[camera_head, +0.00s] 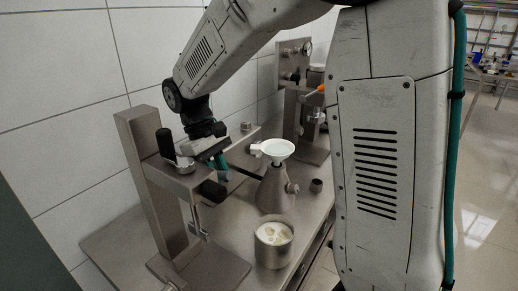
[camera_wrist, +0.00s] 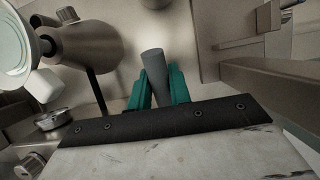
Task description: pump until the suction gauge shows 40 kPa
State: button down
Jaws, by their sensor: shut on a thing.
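My gripper (camera_wrist: 160,84), with teal fingers, is shut on a grey cylindrical handle (camera_wrist: 153,63) in the wrist view. In the head view my gripper (camera_head: 221,162) is low over the bench, left of the flask, and the handle is mostly hidden. A metal flask (camera_head: 275,192) with a white funnel (camera_head: 277,150) stands to the right; it also shows in the wrist view (camera_wrist: 105,42). A dark tube (camera_wrist: 97,88) runs from the flask. A small round metal fitting (camera_wrist: 55,119) sits beside my gripper; I cannot tell whether it is the gauge. No pressure reading is legible.
A metal stand with black knobs (camera_head: 142,170) rises at the left front. A metal beaker (camera_head: 273,249) with white pieces stands in front of the flask. Another device (camera_head: 292,65) stands behind, near the tiled wall.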

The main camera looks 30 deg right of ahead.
jog(key=shift+d+r, duration=0.1)
jog(key=shift+s+d+f+t+y, duration=0.1)
jog(key=shift+f+t+y, duration=0.1)
jog(key=shift+f+t, duration=0.2)
jog(key=shift+s+d+f+t+y, duration=0.1)
jog(key=shift+f+t+y, duration=0.15)
jog(key=shift+t, duration=0.25)
jog(key=shift+w+a+f+t+y, duration=0.1)
jog(key=shift+f+t+y, duration=0.5)
jog(key=shift+f+t, duration=0.8)
jog(key=shift+a+f+t+y, duration=0.1)
jog(key=shift+f+t+y, duration=0.45)
jog(key=shift+f+t, duration=0.85)
jog(key=shift+r, duration=0.15)
